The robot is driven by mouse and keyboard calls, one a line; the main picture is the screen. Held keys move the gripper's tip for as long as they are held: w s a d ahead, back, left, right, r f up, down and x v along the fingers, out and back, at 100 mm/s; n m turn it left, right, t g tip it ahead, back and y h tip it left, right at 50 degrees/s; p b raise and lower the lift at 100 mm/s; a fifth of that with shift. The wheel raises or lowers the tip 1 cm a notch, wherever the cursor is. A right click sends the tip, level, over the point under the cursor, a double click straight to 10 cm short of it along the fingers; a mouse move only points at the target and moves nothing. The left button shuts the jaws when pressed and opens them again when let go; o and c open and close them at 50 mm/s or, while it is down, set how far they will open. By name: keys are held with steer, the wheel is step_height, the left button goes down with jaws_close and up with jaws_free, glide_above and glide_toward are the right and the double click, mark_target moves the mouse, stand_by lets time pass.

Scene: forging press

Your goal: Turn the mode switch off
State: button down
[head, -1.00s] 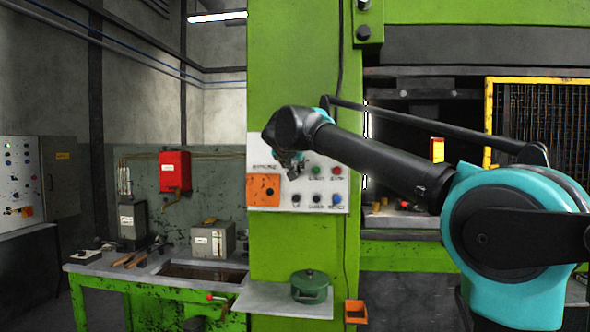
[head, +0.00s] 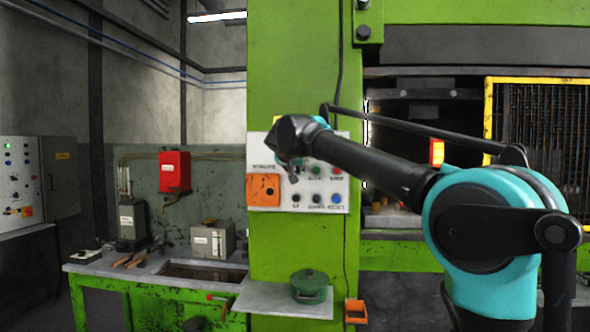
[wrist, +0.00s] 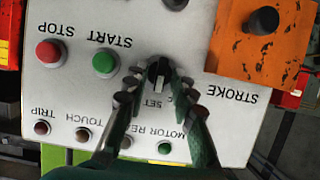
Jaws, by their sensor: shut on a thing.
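The mode switch (wrist: 158,72) is a small black knob with a pale pointer line, on a white control panel (wrist: 205,115) that appears upside down in the wrist view. Lettering reading "SET" sits beside it. My gripper (wrist: 157,80) has its dark, ridged fingers on both sides of the knob and is shut on it. In the head view, my gripper (head: 293,168) is at the front of the panel (head: 328,182) on the green press column. The switch is hidden there behind my wrist.
The red stop button (wrist: 49,53) and green start button (wrist: 105,62) are close to the fingers. An orange plate (wrist: 225,60) with a black knob (wrist: 262,20) is on the other side. A shelf (head: 262,300) with a green pot (head: 309,287) juts out below the panel.

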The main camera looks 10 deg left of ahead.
steer(key=shift+n, duration=0.3)
steer(key=shift+a+f+n+h, duration=0.1)
steer(key=shift+a+n+h, duration=0.1)
steer(key=shift+n+h, duration=1.05)
steer(key=shift+a+f+n+h, duration=0.15)
steer(key=shift+n+h, duration=0.7)
steer(key=shift+n, duration=0.7)
steer(key=shift+r+t, duration=0.1)
steer(key=shift+t, duration=0.2)
steer(key=c, duration=1.6)
jaws_free()
steer(key=v, duration=1.2)
